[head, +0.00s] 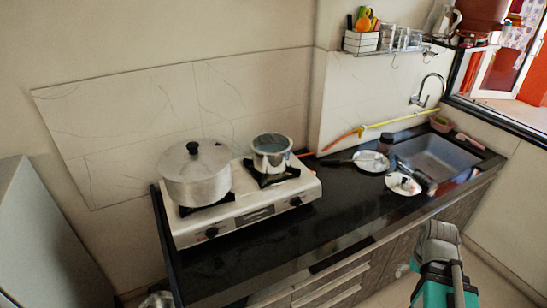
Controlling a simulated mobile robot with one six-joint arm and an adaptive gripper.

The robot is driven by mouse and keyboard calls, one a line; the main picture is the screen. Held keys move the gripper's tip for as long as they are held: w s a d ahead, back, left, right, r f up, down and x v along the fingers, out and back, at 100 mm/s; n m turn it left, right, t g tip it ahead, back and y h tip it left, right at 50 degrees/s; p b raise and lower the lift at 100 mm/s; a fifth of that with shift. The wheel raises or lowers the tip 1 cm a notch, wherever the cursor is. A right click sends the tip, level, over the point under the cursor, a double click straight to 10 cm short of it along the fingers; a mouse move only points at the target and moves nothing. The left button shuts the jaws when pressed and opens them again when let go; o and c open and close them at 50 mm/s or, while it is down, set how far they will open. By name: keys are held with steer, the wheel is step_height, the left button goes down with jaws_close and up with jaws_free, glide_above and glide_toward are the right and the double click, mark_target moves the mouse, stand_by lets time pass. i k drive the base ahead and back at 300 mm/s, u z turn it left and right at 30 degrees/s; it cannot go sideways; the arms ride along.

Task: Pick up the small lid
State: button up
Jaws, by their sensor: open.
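A small round silvery lid (400,187) with what looks like a dark knob lies on the black counter, just left of the sink. Another round pale dish or lid (371,166) lies behind it and to its left; I cannot tell which. My gripper's fingers are not visible in the head view. Only teal and grey parts of my own body show at the lower right, in front of the counter and apart from the lid.
A large lidded pot (196,182) and a small open metal pot (271,157) stand on the two-burner stove (254,213). The sink (437,159) and its tap (427,91) are right of the lid. The counter (343,207) between stove and lid is mostly clear.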

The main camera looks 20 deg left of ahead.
mark_target(401, 183)
steer(key=z, duration=0.4)
steer(key=i, duration=1.4)
steer(key=u, duration=0.75)
steer(key=i, duration=0.3)
steer(key=z, duration=0.2)
